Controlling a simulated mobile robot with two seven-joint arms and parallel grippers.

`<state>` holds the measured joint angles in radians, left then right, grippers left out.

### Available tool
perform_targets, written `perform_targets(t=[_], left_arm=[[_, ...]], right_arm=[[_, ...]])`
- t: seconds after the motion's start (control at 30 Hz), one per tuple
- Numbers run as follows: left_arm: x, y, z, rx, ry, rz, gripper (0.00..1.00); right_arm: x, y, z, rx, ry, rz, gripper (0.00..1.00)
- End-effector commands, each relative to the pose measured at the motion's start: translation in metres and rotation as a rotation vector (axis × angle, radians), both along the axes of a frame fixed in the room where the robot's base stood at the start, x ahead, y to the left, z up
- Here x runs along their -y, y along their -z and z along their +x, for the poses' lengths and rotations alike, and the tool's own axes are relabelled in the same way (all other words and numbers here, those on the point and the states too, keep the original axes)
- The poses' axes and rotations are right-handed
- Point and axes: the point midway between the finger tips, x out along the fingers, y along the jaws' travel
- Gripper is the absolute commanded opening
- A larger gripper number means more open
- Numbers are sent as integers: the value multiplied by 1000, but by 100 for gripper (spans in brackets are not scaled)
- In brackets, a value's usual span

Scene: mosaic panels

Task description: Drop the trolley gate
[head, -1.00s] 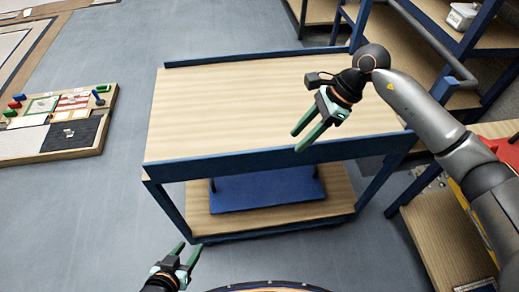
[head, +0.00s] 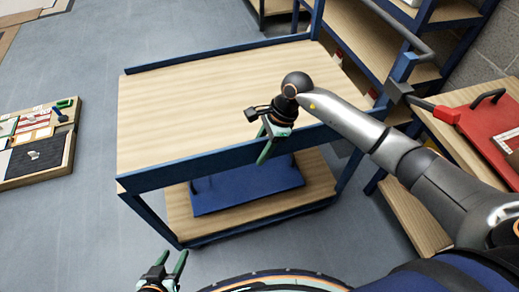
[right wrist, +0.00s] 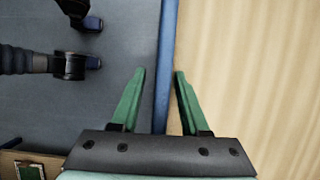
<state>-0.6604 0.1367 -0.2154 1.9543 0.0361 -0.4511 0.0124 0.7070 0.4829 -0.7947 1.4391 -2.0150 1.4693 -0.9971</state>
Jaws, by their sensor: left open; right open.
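The trolley has a pale wooden top (head: 190,100) in a blue frame. A long blue board (head: 190,169), which looks like the gate, stands raised along its near edge. In the right wrist view the blue board (right wrist: 167,45) is a narrow strip seen from above. My right gripper (head: 269,146) is open over the right part of this board, fingers pointing down. In the right wrist view its fingertips (right wrist: 160,72) lie either side of the strip; contact cannot be told. My left gripper (head: 172,264) is open and empty, low in front of the trolley's near left corner.
A blue panel (head: 245,187) sits on the trolley's lower shelf (head: 230,212). A bench with a red item (head: 490,125) and shelving stand at the right, near my right arm. A mosaic board (head: 40,150) lies at the left. The floor (head: 75,235) before it is clear.

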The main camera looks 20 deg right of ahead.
Motion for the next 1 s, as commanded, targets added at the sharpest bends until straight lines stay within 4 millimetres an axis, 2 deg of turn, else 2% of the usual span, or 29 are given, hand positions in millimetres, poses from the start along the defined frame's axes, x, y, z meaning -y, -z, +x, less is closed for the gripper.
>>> perform_targets(t=[0.33, 0.73, 1.0], left_arm=[[-1, 1, 0, -1, -2, 1, 50], [-1, 0, 1, 1, -2, 0, 50], [-1, -1, 4, 6, -3, 1, 50]], right_arm=[[-1, 3, 0, 0, 0, 0, 44], [-1, 3, 0, 0, 0, 0, 0], [-1, 3, 0, 0, 0, 0, 0]])
